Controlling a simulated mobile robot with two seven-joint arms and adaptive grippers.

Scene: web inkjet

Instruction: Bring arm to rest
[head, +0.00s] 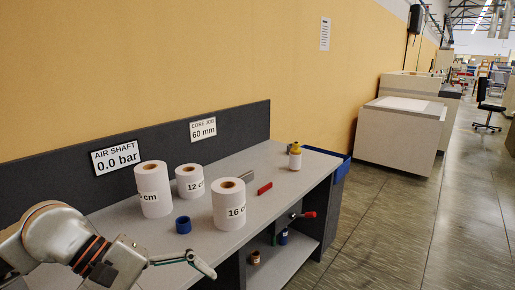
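My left arm comes in from the lower left, over the near left part of the bench. Its gripper (203,268) points to the right, low in the head view, near the bench's front edge. I see its fingers side-on and cannot tell whether they are apart; no object shows in them. My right arm and gripper are not in view.
The grey bench (268,213) holds white rolls marked 16 cm (229,207), 12 cm (189,183) and a partly readable cm label (153,192). Open floor (400,225) lies right.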

